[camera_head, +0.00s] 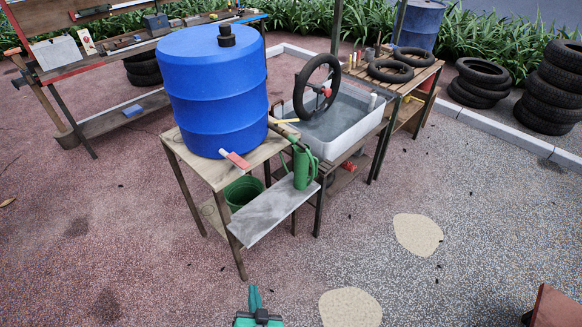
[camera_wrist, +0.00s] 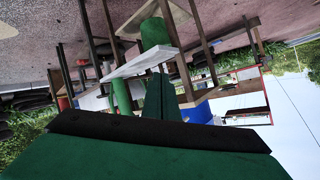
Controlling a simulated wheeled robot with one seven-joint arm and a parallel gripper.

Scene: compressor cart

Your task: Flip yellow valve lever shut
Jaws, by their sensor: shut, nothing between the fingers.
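A thin yellow lever (camera_head: 285,121) shows in the head view at the right side of the blue barrel (camera_head: 215,90), near the rim of a grey water tub. It is small, and I cannot tell its exact angle. The valve body is not clear, and I cannot pick the lever out in the wrist view. My gripper (camera_head: 255,292) is green, shut and empty, at the bottom of the head view, well in front of the barrel's stand. Its shut fingers (camera_wrist: 160,98) also show in the wrist view, apart from everything.
A green jug (camera_head: 301,168) stands on a grey board (camera_head: 268,215) sticking out from the wooden stand. A green bucket (camera_head: 243,191) is below. The grey tub (camera_head: 340,125) with an upright tyre (camera_head: 318,86) is behind right. Open ground lies in front.

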